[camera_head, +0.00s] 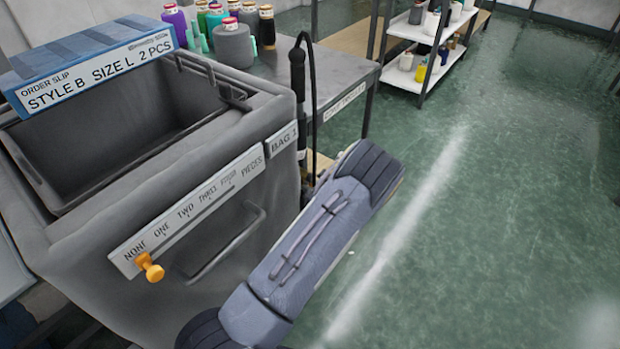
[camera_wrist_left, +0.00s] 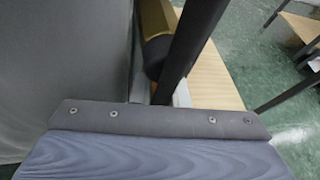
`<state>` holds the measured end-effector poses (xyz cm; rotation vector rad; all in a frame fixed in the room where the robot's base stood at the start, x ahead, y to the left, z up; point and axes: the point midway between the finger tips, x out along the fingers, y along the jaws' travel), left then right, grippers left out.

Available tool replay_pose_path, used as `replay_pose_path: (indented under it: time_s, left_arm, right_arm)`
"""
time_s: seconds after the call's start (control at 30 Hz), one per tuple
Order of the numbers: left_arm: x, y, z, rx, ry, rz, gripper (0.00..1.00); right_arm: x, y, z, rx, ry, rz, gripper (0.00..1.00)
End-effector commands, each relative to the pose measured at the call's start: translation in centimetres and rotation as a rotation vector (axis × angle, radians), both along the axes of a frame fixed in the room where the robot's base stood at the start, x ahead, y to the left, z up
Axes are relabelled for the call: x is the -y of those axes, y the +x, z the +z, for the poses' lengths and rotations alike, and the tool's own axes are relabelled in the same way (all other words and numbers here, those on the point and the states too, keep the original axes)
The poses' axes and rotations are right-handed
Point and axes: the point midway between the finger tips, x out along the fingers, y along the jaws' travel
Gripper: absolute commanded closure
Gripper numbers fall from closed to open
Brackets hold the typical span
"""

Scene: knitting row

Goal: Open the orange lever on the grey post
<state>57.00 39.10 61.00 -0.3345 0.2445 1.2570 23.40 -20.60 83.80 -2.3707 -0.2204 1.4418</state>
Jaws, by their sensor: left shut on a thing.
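My left gripper (camera_wrist_left: 161,92) is low beside the grey bin. Its pale fingertips show in the left wrist view and are closed around a dark piece. A gold-orange bar (camera_wrist_left: 156,18) runs up from that dark piece and looks like the lever, though its shape is partly hidden. A dark upright post (camera_wrist_left: 190,45) stands just to its right. In the head view my wrist hides the fingertips and what they hold, and no orange lever shows clearly. My right gripper is in neither view.
The grey bin (camera_head: 75,240) fills the left, with an orange pointer knob (camera_head: 150,267) at NONE and a wire handle (camera_head: 228,245). A black wand (camera_head: 298,75) with a curved cable stands behind it. A table (camera_head: 345,72) holds yarn cones. Green floor (camera_head: 500,200) is clear at right.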

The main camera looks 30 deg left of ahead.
Motion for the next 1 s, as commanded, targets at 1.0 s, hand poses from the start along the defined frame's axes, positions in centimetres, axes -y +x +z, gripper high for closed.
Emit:
replay_pose_path:
  time_s: [1.0]
  left_arm:
    - [-0.03,-0.7,-0.14,-0.132,0.01,-0.001,0.64]
  right_arm:
    - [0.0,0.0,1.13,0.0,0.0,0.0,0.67]
